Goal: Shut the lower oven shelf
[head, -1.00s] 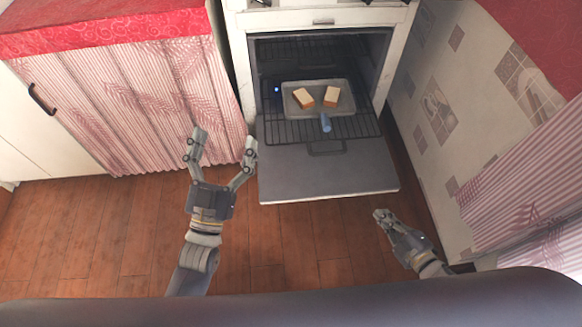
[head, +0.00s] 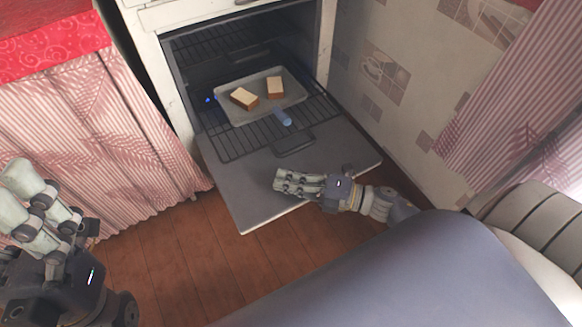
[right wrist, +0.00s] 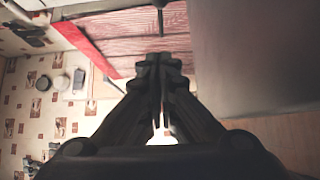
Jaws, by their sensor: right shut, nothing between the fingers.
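The oven (head: 180,75) is open, its door (head: 243,205) folded down flat. The lower oven shelf (head: 232,143), a dark wire rack, is pulled partly out over the door. My left gripper (head: 12,188) is open and empty at the left, away from the oven.
A striped curtain (head: 95,120) hangs under a red-covered counter left of the oven. A tiled wall (head: 385,60) stands close on the right. Wooden floor (head: 165,255) in front of the door is clear.

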